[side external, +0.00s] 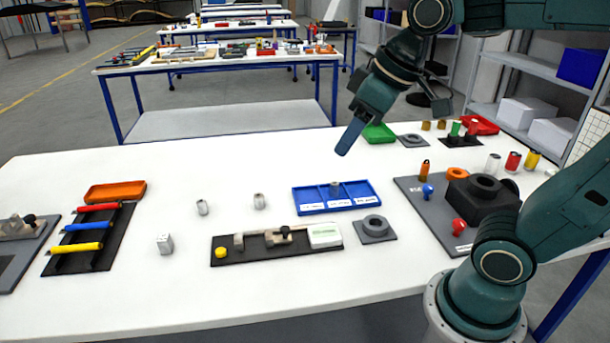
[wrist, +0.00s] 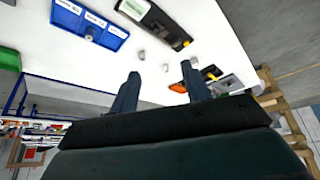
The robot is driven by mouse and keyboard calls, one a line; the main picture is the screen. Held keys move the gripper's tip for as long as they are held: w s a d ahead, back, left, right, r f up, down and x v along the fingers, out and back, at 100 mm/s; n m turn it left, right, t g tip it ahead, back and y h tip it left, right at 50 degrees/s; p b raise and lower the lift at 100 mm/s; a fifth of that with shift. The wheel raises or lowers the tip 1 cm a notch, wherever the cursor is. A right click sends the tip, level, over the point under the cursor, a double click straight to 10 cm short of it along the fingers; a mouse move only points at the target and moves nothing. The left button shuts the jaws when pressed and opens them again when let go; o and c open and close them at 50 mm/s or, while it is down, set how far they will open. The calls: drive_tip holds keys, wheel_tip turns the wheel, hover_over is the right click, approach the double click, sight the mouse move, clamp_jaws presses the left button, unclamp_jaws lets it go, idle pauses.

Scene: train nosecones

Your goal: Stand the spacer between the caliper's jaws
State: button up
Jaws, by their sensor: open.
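The caliper (side external: 278,238) lies on a dark board (side external: 225,258), with a pale display block at its right end and a yellow knob (side external: 221,252) at its left. Its two upright jaws stand apart, and I see nothing between them. Two small grey spacers stand on the white table behind it, one at left (side external: 202,207) and one at right (side external: 260,201). A third grey piece (side external: 334,187) stands in the blue tray. My gripper (side external: 342,152) hangs above the table behind the tray, open and empty. The wrist view shows both fingers spread (wrist: 160,70), with the spacers beyond them.
The blue three-part tray (side external: 302,207) is right of the spacers, and a grey ring block (side external: 375,228) sits before it. A rack of coloured handles (side external: 85,240) is further left. The table's back middle is clear.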

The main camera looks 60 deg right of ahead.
drive_tip(key=w+n, duration=0.2)
drive_tip(key=w, duration=0.9)
drive_tip(key=n+g+y, duration=0.3)
drive_tip(key=n, duration=0.3)
hover_over(201, 201)
drive_tip(key=s+d, duration=0.2)
drive_tip(key=f, duration=2.2)
drive_tip(key=shift+w+d+f, duration=0.1)
drive_tip(key=shift+w+f, duration=0.1)
drive_tip(key=shift+f, duration=0.15)
drive_tip(key=shift+w+f+n+t, duration=0.15)
drive_tip(key=shift+f+n+t, duration=0.15)
drive_tip(key=shift+f, duration=0.15)
drive_tip(key=shift+a+f, duration=0.1)
drive_tip(key=shift+a, duration=0.1)
drive_tip(key=shift+x, duration=2.5)
drive_tip(key=shift+a, duration=0.15)
